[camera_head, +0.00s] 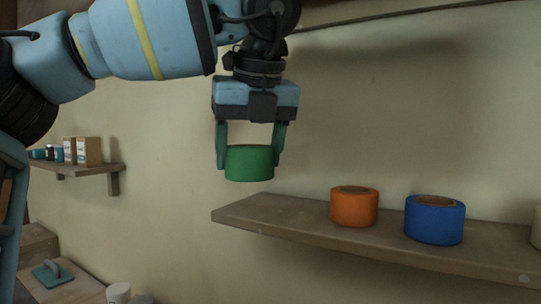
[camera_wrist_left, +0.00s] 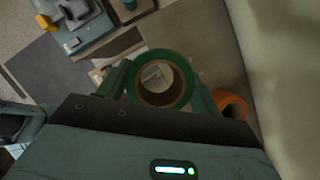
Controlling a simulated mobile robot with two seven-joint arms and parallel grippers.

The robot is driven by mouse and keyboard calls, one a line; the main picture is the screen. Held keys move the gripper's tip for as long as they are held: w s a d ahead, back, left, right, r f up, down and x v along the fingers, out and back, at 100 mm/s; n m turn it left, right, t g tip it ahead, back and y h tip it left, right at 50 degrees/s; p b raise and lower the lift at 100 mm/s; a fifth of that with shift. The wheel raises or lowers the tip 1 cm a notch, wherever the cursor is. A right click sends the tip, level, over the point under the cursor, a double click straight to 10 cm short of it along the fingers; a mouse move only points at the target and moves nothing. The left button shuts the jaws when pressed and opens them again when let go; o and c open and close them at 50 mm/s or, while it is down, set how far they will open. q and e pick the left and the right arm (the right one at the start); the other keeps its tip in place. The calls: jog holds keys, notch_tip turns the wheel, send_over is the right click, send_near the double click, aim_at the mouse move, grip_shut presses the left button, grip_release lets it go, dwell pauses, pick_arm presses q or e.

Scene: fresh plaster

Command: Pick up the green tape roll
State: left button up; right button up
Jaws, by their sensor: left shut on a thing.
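The green tape roll (camera_head: 249,165) is held upright in the air, above and beyond the left end of the right-hand wall shelf. My left gripper (camera_head: 250,150) points down and is shut on it, one finger at each side. In the left wrist view the green tape roll (camera_wrist_left: 161,82) sits between the fingers of my left gripper (camera_wrist_left: 160,90), and its round hole shows. Nothing touches the roll from below. My right gripper is not in view.
The wooden shelf (camera_head: 300,230) bears an orange roll (camera_head: 354,206) and a blue roll (camera_head: 435,220); a pale thing is cut off at the right edge. A smaller shelf (camera_head: 95,168) at left holds boxes and jars. A trowel (camera_head: 52,273) lies at lower left.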

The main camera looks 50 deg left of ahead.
pick_arm(q)
jog(key=s+d+b, duration=0.1)
jog(key=s+d, duration=0.2)
jog(key=s, duration=0.7)
jog(key=shift+b, duration=0.3)
jog(key=shift+s+d, duration=0.15)
